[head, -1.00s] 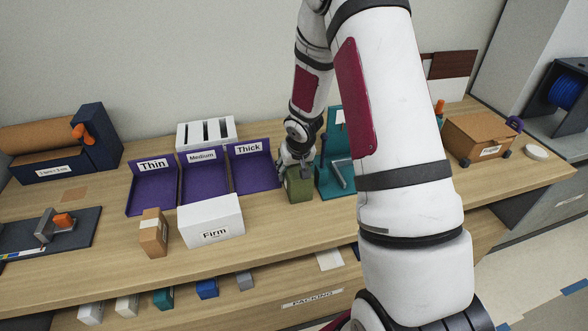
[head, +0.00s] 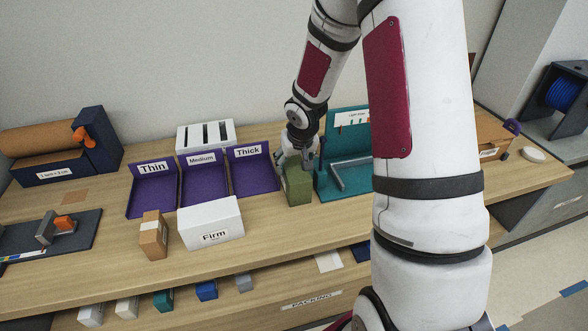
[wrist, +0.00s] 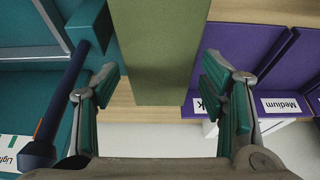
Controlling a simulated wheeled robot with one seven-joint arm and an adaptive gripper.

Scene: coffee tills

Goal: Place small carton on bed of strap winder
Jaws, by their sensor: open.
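A green box (head: 297,188) stands upright on the wooden bench, left of a teal stand. My gripper (head: 298,164) is open at the top of the box. In the wrist view the green box (wrist: 160,45) lies between the two spread fingers (wrist: 163,88), with gaps visible on both sides. A small brown carton (head: 152,238) with a pale strip stands at the front of the bench, away from my gripper. A machine with a blue spool (head: 563,92) stands at the far right. I cannot tell which of these is the strap winder.
The teal stand (head: 330,185) is close to the right of the green box. Purple trays (head: 255,178) lie to its left, with a white "Firm" box (head: 212,223) in front. A brown box (head: 492,138) at right is partly behind my arm. Bench front is clear below the green box.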

